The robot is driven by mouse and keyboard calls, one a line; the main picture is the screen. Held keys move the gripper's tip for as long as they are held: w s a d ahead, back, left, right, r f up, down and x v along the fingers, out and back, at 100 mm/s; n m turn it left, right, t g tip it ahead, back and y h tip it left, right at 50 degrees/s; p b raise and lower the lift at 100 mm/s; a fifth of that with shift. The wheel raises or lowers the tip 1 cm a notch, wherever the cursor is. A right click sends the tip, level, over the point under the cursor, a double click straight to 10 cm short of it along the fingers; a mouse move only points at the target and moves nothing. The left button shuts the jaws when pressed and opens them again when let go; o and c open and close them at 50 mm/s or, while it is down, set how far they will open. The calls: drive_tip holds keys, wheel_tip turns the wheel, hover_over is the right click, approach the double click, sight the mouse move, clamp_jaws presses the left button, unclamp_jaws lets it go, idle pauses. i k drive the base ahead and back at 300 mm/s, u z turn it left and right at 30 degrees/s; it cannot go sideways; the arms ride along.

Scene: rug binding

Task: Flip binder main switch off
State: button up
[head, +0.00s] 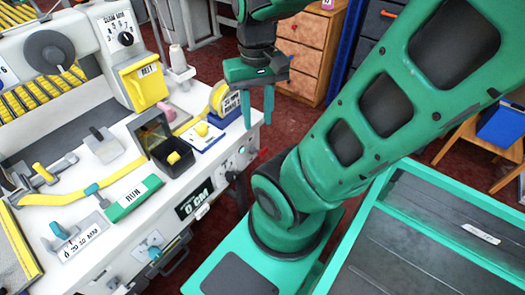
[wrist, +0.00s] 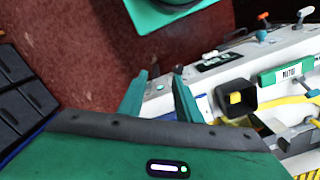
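The rug binder (head: 75,120) is a large white machine on the left of the head view, with yellow binding tape running over its top. It also shows at the right of the wrist view (wrist: 215,75). My gripper (head: 258,119) is open and empty above the binder's right end, fingers pointing down. Both fingers show apart in the wrist view (wrist: 159,88).
A wooden drawer unit (head: 303,50) stands behind on the dark red carpet (head: 290,120). A green-rimmed tray (head: 440,185) is at lower right.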

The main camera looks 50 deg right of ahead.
sight(261, 153)
drive_tip(key=u, duration=0.9)
drive_tip(key=k, duration=0.5)
drive_tip(key=z, duration=0.95)
